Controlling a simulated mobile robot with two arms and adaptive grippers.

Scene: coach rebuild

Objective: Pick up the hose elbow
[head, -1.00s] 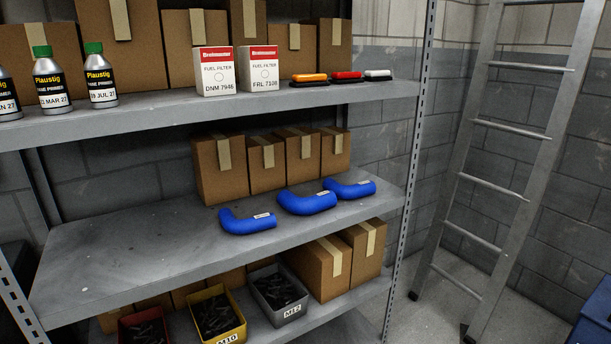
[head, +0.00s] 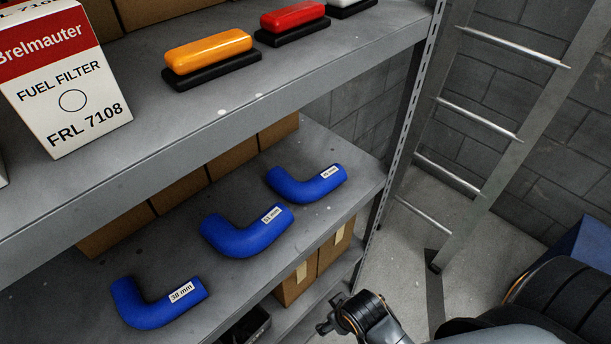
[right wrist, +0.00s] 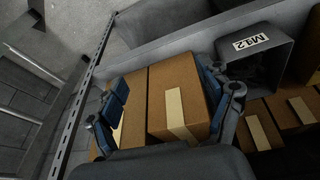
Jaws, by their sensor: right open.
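Three blue hose elbows lie on the middle shelf in the head view. The near one (head: 155,307) has a label reading 38 mm. The middle one (head: 243,236) seems to read 51 mm. The far one (head: 305,186) has a label too small to read surely. My right gripper (right wrist: 160,100) is open, its blue-padded fingers spread in front of cardboard boxes in the right wrist view. No elbow shows in that view. In the head view, the end of my right arm is at the bottom, right of and lower than the elbows. My left gripper is out of view.
The upper shelf (head: 180,140) overhangs the elbows and bears a fuel filter box (head: 68,85) and orange (head: 208,50) and red (head: 293,16) lights. A shelf post (head: 403,125) stands right of the elbows, with a ladder (head: 490,190) beyond. A grey M12 bin (right wrist: 265,48) shows in the wrist view.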

